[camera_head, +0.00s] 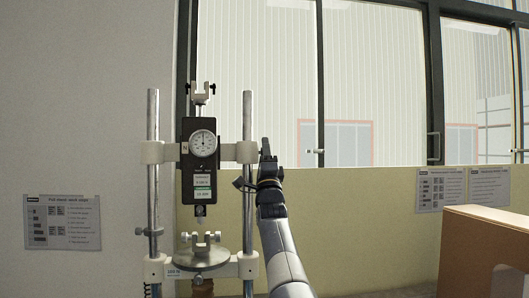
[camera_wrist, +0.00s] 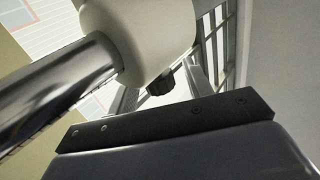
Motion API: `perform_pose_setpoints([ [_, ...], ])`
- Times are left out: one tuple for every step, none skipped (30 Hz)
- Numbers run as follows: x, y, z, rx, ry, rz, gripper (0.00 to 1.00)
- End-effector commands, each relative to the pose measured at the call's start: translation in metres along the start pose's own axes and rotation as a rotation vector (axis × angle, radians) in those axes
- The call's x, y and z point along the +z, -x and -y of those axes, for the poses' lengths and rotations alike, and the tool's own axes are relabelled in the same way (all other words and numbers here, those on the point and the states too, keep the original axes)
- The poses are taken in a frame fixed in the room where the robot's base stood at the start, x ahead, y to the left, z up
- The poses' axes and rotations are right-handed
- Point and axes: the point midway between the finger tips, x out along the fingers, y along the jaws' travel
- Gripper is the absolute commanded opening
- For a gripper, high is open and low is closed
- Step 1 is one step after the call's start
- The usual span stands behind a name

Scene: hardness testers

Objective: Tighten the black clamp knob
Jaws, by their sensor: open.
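The tester stand has two upright steel columns, with a white crossbar clamp (camera_head: 241,152) joining the right column (camera_head: 248,115). In the wrist view the white clamp body (camera_wrist: 140,35) fills the upper left, around the shiny column (camera_wrist: 60,92). The black clamp knob (camera_wrist: 160,82) sticks out below the clamp body. In the head view the knob cannot be made out beside my arm. My gripper (camera_head: 265,148) is open, raised beside the clamp's right end. Its dark body fills the bottom of the wrist view. I cannot tell whether its fingers touch the knob.
A black gauge unit with a round dial (camera_head: 203,143) hangs between the columns, above a round steel table (camera_head: 201,259). Another small knob (camera_head: 149,232) sits on the left column. A brown box (camera_head: 484,250) stands at the right. Windows and a yellow-green wall lie behind.

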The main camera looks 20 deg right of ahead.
Motion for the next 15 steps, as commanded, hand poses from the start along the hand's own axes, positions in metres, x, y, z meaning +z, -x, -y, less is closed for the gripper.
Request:
perform_pose_setpoints([
  [0.0, 0.0002, -0.0003, 0.0, 0.0, 0.0, 0.48],
  [0.0, 0.0003, -0.0003, 0.0, 0.0, 0.0, 0.48],
  [0.0, 0.0003, -0.0003, 0.0, 0.0, 0.0, 0.47],
  [0.0, 0.0003, -0.0003, 0.0, 0.0, 0.0, 0.44],
  [0.0, 0.0003, -0.0003, 0.0, 0.0, 0.0, 0.42],
  [0.0, 0.0003, -0.0003, 0.0, 0.0, 0.0, 0.38],
  [0.0, 0.0003, -0.0003, 0.0, 0.0, 0.0, 0.36],
  [0.0, 0.0003, -0.0002, 0.0, 0.0, 0.0, 0.34],
  [0.0, 0.0003, -0.0002, 0.0, 0.0, 0.0, 0.3],
  [0.0, 0.0003, -0.0002, 0.001, 0.0, 0.0, 0.28],
  [0.0, 0.0003, -0.0002, 0.001, 0.0, 0.0, 0.25],
  [-0.0001, 0.0003, -0.0002, 0.001, 0.0, 0.0, 0.22],
  [-0.0001, 0.0003, -0.0002, 0.001, 0.0, 0.0, 0.2],
  [-0.0001, 0.0003, -0.0003, 0.001, 0.0, 0.0, 0.17],
  [-0.0001, 0.0003, -0.0003, 0.001, 0.0, 0.0, 0.14],
])
